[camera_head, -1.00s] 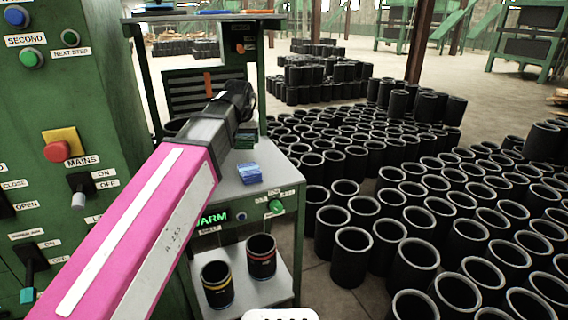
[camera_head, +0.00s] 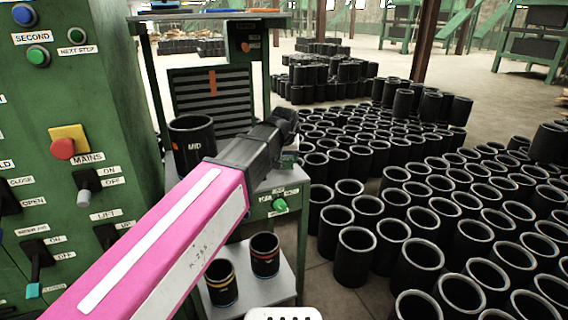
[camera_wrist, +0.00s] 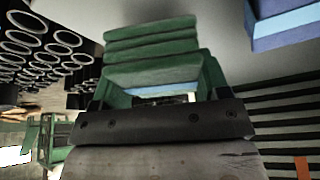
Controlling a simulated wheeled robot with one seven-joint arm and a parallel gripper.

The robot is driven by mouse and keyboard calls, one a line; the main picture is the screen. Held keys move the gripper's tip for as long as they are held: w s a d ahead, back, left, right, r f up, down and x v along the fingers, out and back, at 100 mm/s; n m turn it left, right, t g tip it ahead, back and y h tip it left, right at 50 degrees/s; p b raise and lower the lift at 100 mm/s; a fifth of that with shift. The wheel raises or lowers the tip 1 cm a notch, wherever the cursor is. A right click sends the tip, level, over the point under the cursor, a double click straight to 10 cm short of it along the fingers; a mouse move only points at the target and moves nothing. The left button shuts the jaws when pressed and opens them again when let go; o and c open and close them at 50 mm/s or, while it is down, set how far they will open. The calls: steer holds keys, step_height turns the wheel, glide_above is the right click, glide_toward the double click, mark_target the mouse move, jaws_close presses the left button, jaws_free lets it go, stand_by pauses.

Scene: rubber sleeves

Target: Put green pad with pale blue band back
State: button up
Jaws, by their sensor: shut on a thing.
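My gripper (camera_head: 287,124) is over the small table at the machine's right side. In the wrist view my gripper (camera_wrist: 155,92) is shut on a green pad with a pale blue band (camera_wrist: 155,72), seen nearly edge-on between the fingers. A stack of green pads (camera_wrist: 150,42) lies just beyond it. I cannot tell whether the held pad touches the stack. In the head view a bit of green pad (camera_head: 288,160) shows below my gripper; the arm hides the rest.
Blue pads (camera_wrist: 285,28) lie at the wrist view's upper right. A black sleeve marked MID (camera_head: 192,145) stands behind my arm. Two banded sleeves (camera_head: 264,256) stand on the lower shelf. Many black sleeves (camera_head: 420,262) fill the floor to the right. The green control cabinet (camera_head: 120,120) is close on the left.

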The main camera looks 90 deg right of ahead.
steer(key=shift+f, duration=1.1)
steer(key=shift+f, duration=0.15)
steer(key=o, duration=0.8)
steer(key=shift+f, duration=0.1)
steer(key=shift+w+a, duration=0.1)
steer(key=shift+w, duration=0.05)
steer(key=shift+w+r, duration=0.1)
steer(key=shift+r, duration=0.3)
steer(key=v, duration=1.1)
steer(key=shift+s+r, duration=0.2)
steer(key=shift+r, duration=0.15)
